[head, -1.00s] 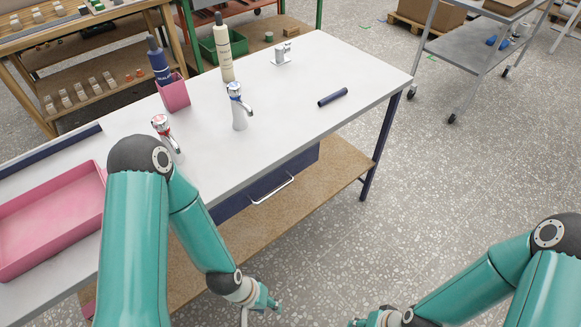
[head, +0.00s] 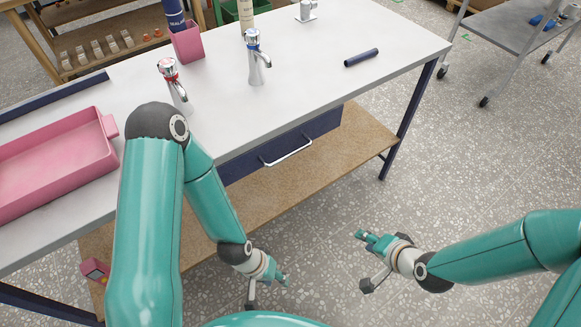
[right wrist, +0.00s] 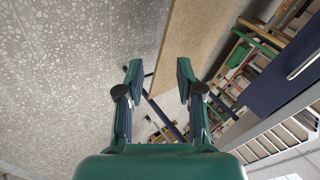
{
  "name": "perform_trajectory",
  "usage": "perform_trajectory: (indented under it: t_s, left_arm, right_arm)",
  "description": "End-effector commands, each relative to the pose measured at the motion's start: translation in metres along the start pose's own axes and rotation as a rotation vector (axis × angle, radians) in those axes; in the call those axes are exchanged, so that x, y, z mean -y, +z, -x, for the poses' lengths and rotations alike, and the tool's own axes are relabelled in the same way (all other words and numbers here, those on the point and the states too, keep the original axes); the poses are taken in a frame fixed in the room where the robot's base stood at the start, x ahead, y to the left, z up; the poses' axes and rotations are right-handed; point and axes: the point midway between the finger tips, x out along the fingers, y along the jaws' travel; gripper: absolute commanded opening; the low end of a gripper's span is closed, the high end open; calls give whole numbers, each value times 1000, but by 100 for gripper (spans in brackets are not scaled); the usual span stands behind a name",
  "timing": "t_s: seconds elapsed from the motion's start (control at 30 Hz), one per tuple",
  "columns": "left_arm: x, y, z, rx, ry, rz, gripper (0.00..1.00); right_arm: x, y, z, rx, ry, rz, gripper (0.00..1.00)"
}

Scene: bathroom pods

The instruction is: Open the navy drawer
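The navy drawer (head: 322,128) hangs under the white worktop and looks shut. Its pale bar handle (head: 287,154) runs along its front. In the right wrist view the drawer (right wrist: 268,92) is at the right edge, with its handle (right wrist: 304,65) partly cut off. My right gripper (head: 362,238) is below and to the right of the drawer in the head view, apart from it. In the right wrist view its two fingers (right wrist: 160,78) are spread with nothing between them. My left gripper (head: 284,280) is low, below the handle, touching nothing visible; its fingers are too small to read.
The white worktop (head: 210,110) carries taps, a pink tray (head: 45,165), a pink cup (head: 188,42) and a navy tube (head: 361,57). A brown lower shelf (head: 355,150) lies under the drawer. A navy table leg (head: 408,120) stands right.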

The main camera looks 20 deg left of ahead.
Motion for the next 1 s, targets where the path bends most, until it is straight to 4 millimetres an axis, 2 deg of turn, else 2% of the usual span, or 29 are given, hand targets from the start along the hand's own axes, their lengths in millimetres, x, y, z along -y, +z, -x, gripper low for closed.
perform_trajectory:
  t_s: [0.03, 0.1, 0.2, 0.33, 0.5, 0.63, 0.77, 1.0]
  left_arm:
    - [14, 0, -39, 0, 0, 0, 40]
    - [23, 0, -62, 0, 0, 0, 40]
    - [33, 0, -91, 0, 0, 0, 40]
    - [42, -1, -117, 0, 0, 0, 40]
    - [47, -1, -131, 0, 0, 0, 40]
    - [48, -1, -132, 0, 0, 0, 40]
    - [48, -1, -134, -1, 0, 0, 40]
    - [50, -1, -140, 0, 0, 0, 40]
  right_arm:
    - [13, -8, -20, -52, -88, -25, 37]
    - [46, -19, -21, -93, -213, -81, 37]
    - [91, -24, -14, -106, -387, -152, 37]
    - [135, -19, 4, -71, -563, -222, 37]
    - [164, -9, 22, -17, -677, -270, 37]
    - [174, -8, 23, -3, -697, -281, 37]
    - [184, -10, 11, -1, -696, -282, 37]
    - [214, -14, -27, -2, -694, -283, 37]
